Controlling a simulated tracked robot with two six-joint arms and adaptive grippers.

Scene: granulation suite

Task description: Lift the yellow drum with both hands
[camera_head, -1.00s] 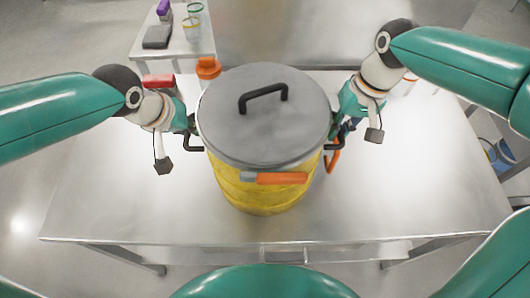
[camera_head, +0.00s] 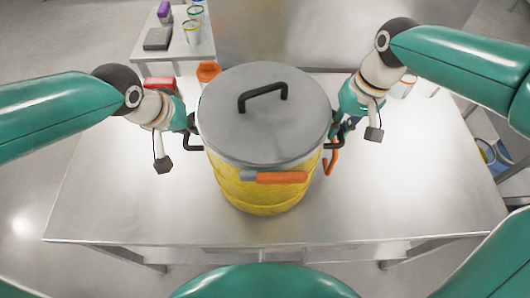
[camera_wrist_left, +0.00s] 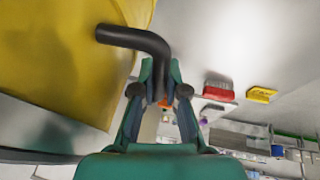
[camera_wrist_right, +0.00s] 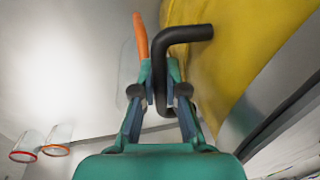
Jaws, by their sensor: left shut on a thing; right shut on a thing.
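The yellow drum (camera_head: 262,194) stands upright in the middle of the head view, under a grey lid (camera_head: 262,130) with a black top handle (camera_head: 263,97). My left gripper (camera_head: 190,128) is shut on the drum's black left side handle (camera_head: 193,147); the left wrist view shows this handle (camera_wrist_left: 140,40) between the fingers. My right gripper (camera_head: 338,128) is shut on the black right side handle (camera_head: 336,146), and the right wrist view shows this handle (camera_wrist_right: 185,34) between the fingers. The lid hides part of the drum. Whether its base touches the table is unclear.
An orange-capped bottle (camera_head: 208,71) and a red item (camera_head: 158,82) are behind the drum. An orange lever (camera_head: 280,177) sits at the drum's front. A side table (camera_head: 185,52) holds beakers.

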